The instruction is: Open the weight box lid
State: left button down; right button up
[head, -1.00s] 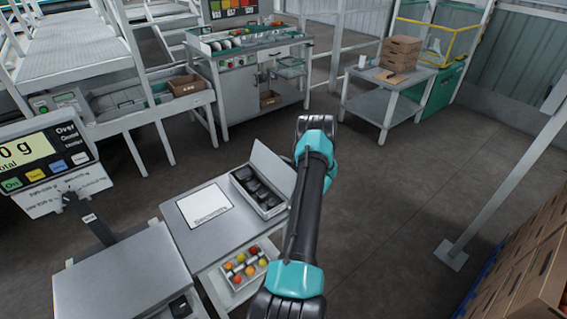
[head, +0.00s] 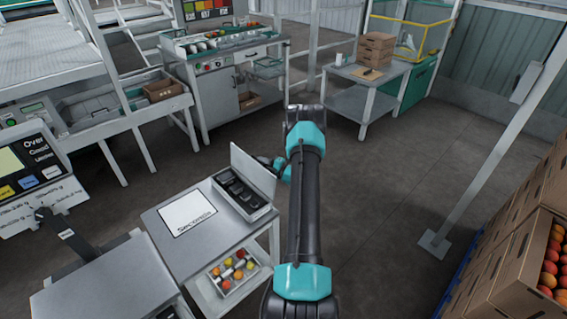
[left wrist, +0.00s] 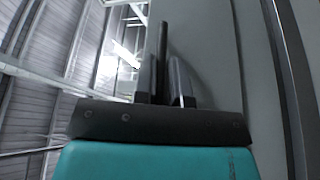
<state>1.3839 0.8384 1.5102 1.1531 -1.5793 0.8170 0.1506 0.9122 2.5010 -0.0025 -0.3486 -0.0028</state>
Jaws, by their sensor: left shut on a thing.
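The weight box (head: 268,208) sits at the right end of the grey bench, open, with several dark weights in its slots. Its pale grey lid (head: 252,170) stands raised, close to upright, along the box's far right side. My left gripper (head: 268,163) is at the outer side of the lid, partly hidden by it. In the left wrist view, the two fingers of the gripper (left wrist: 163,72) are closed around a thin dark bar, with a broad grey panel beside them. This seems to be the lid, held at its edge or tab. My right gripper is out of view.
A labelled white plate (head: 187,213) lies left of the box on the bench (head: 165,240). A tray of tomatoes (head: 225,287) is on the shelf below. A scale display (head: 30,175) stands at left. Cartons (head: 510,262) stand at right. The floor beyond the bench is clear.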

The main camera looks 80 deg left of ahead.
pick_arm(q)
jog(key=shift+r, duration=0.25)
jog(key=shift+s, duration=0.1)
jog(key=c, duration=1.2)
grip_release()
jog(key=shift+f, duration=0.1)
jog(key=shift+d, duration=0.1)
jog(key=v, duration=1.7)
jog(key=shift+w+f, duration=0.1)
jog(key=shift+w, duration=0.1)
